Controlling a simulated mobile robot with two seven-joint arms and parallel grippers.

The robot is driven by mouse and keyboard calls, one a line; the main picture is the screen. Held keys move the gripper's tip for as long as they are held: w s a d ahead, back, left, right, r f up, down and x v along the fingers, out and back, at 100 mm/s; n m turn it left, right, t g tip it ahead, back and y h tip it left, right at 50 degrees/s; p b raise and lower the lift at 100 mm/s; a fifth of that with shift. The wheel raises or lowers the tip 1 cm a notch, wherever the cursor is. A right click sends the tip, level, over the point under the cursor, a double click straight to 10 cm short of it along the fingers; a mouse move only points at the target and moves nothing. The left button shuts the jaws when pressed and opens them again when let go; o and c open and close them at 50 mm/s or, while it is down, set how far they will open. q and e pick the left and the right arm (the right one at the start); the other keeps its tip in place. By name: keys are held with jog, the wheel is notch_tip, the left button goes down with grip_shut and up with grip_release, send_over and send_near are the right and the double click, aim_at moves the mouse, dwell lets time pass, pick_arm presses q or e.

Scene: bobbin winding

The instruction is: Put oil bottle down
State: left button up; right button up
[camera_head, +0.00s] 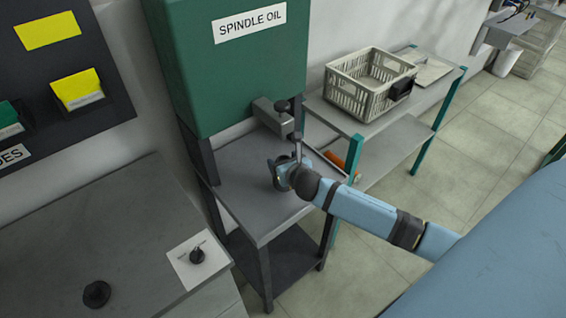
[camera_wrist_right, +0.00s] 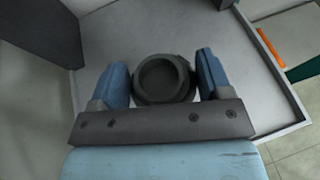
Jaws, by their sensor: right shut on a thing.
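In the right wrist view a dark, round, cup-like oil bottle (camera_wrist_right: 163,78) sits between the two blue fingers of my right gripper (camera_wrist_right: 162,85), seen from above. My right gripper is shut on it. In the head view my right gripper (camera_head: 284,172) is over the grey tray-like shelf (camera_head: 235,190) below the green spindle oil tank (camera_head: 230,60). The bottle is mostly hidden there by the gripper and wrist. I cannot tell whether its base touches the shelf. My left gripper is not in view.
The tank's tap (camera_head: 275,115) is just above and behind my right gripper. A grey crate (camera_head: 365,85) stands on the side table at right. An orange object (camera_head: 353,154) is beside the shelf. The shelf's left part is clear. A workbench (camera_head: 90,240) is at lower left.

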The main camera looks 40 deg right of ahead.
jog(key=shift+w+d+f, duration=0.1)
jog(key=shift+w+f, duration=0.4)
jog(key=shift+f, duration=0.05)
jog(key=shift+s, duration=0.1)
jog(key=o, duration=1.5)
jog(key=shift+f, duration=0.1)
jog(key=shift+o, duration=0.2)
